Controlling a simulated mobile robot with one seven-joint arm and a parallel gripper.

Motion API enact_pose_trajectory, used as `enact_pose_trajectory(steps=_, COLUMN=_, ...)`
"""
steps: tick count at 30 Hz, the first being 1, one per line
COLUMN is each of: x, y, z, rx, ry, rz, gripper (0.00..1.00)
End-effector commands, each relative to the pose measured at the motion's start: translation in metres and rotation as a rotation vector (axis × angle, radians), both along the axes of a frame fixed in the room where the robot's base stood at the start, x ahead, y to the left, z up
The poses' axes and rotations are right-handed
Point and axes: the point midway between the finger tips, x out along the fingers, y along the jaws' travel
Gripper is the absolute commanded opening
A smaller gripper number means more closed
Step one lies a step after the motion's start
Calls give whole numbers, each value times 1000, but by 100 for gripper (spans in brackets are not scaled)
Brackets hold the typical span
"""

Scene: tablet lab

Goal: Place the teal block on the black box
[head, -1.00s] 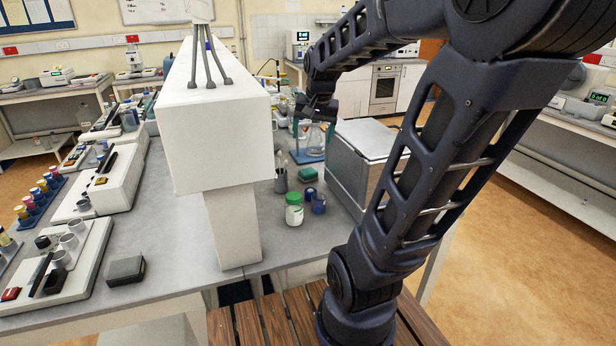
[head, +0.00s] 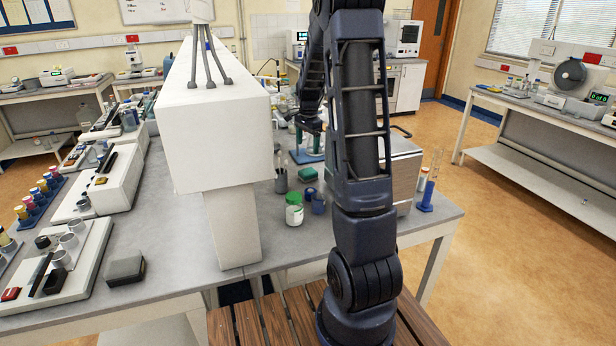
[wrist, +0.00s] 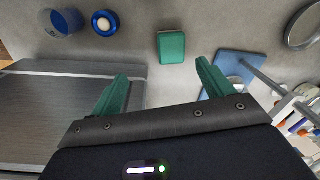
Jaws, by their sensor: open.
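The teal block (head: 307,174) sits on the grey bench, beyond the green-lidded jar; it also shows in the wrist view (wrist: 171,47), upper middle. The black box (head: 126,268) lies at the bench's near left edge, with nothing on its top; it does not show in the wrist view. My gripper (wrist: 162,74) is open and empty, its teal fingers spread, with the block ahead of and between the fingertips in the picture, not held. In the head view my gripper (head: 307,124) is small and dark, above the bench beyond the block.
A white column (head: 228,220) and overhead beam (head: 222,135) stand between block and black box. The green-lidded jar (head: 294,212), blue container (head: 318,203) and pen cup (head: 281,181) are near the block. A metal box (wrist: 45,115) is left of my gripper, a blue stand (wrist: 240,66) right.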

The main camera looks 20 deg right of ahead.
Motion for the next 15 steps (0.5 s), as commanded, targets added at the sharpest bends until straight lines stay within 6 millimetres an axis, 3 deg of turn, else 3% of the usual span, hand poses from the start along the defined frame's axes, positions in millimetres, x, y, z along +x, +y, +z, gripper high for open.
enact_pose_trajectory(steps=6, x=29, y=-12, z=-38, rx=-5, ry=38, rz=-117, gripper=80)
enact_pose_trajectory(steps=15, x=36, y=-16, z=-65, rx=-8, ry=49, rz=-156, gripper=80)
